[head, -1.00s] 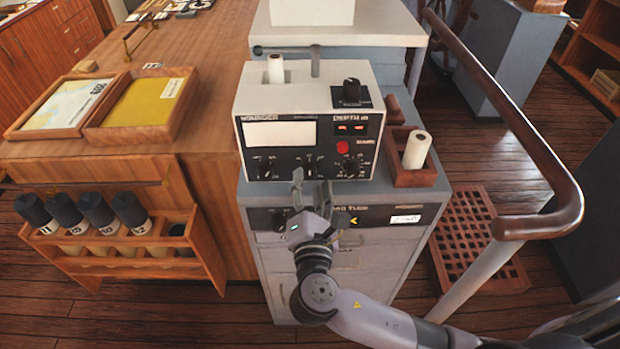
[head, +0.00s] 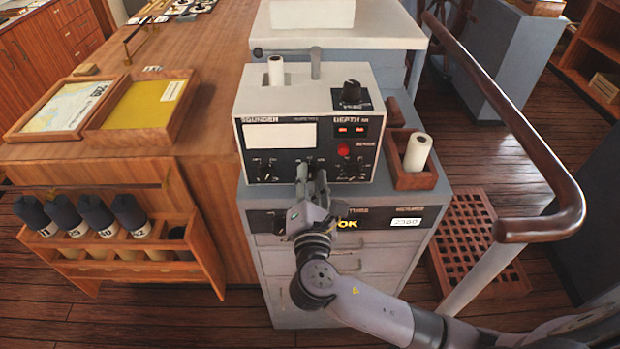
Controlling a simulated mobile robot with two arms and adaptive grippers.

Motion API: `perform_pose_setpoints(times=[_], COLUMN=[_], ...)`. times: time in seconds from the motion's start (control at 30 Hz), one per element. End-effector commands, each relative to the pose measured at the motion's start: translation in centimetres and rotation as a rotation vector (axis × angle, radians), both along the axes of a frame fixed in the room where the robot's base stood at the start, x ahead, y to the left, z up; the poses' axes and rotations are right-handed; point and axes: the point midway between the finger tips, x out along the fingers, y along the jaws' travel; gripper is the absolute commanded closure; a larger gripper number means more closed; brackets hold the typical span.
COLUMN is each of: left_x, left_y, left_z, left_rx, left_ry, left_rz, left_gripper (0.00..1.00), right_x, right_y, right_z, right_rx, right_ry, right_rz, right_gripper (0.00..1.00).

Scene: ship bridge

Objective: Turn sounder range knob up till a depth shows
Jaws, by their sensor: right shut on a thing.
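The sounder (head: 300,100) is a pale box with a black front panel on a grey cabinet. Its panel has a blank white screen (head: 281,136), a depth window (head: 350,129) showing two red dashes, and a red button. A row of knobs runs along the bottom: a left knob (head: 266,172), a middle one behind my fingers, and a right knob (head: 347,168). My right gripper (head: 311,175) is at the panel, shut on the middle knob, which its fingers mostly hide. The small labels are unreadable, so I cannot tell which knob is range. My left gripper is not in view.
A larger black knob (head: 351,92) stands on the sounder's sloping top. A wooden box with a white paper roll (head: 417,152) sits to its right. A handrail (head: 540,228) curves at the right. A lower panel has a lit display (head: 405,222).

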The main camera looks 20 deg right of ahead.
Motion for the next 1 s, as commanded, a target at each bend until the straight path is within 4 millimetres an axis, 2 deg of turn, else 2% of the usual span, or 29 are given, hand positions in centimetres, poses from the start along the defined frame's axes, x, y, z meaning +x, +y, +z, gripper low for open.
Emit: perform_pose_setpoints(times=[0.23,0.63,1.0], left_x=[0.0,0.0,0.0], left_y=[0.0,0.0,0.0], left_z=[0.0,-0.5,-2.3], left_rx=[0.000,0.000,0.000], left_ry=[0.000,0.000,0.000], left_rz=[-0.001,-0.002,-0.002], left_gripper=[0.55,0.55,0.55], right_x=[0.0,-0.1,-0.1], right_y=[0.0,-0.1,0.0], right_z=[-0.1,-0.3,-0.5], right_rx=[-0.001,0.061,0.328], right_ry=[0.002,-0.013,-0.090], right_rz=[-0.001,-0.003,-0.004], right_gripper=[1.00,1.00,1.00])
